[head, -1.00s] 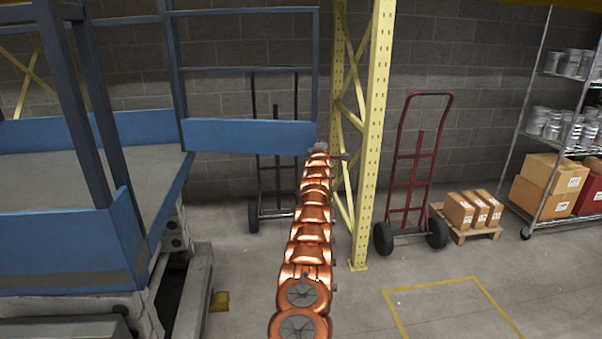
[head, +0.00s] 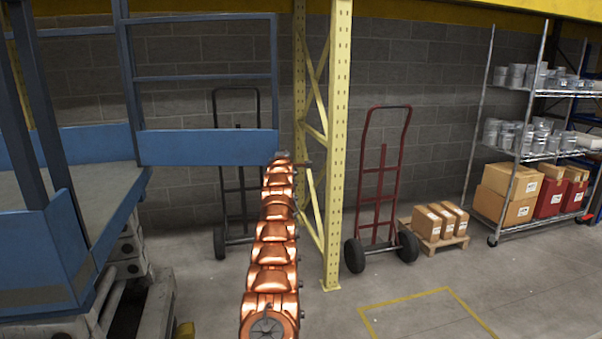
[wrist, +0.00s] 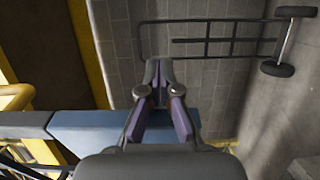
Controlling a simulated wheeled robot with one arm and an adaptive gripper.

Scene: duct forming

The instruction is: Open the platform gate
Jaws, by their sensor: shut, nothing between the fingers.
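The platform gate (head: 205,148) is a blue rail frame with a solid lower panel. In the head view it extends right from the blue platform (head: 90,188), out past the deck's edge. My copper arm reaches up to the gate's right end. My gripper (head: 281,156) is small there, beside the lower panel's outer edge; I cannot tell whether it touches. In the wrist view my gripper (wrist: 160,68) has its fingers together and empty. The blue panel (wrist: 92,132) shows behind and left of the fingers.
A yellow rack post (head: 336,150) stands just right of the gate's end. A black hand truck (head: 240,190) is behind the gate, a red one (head: 382,180) right of the post. Boxes on a pallet (head: 434,241) and a wire shelf (head: 520,155) stand farther right. The front right floor is clear.

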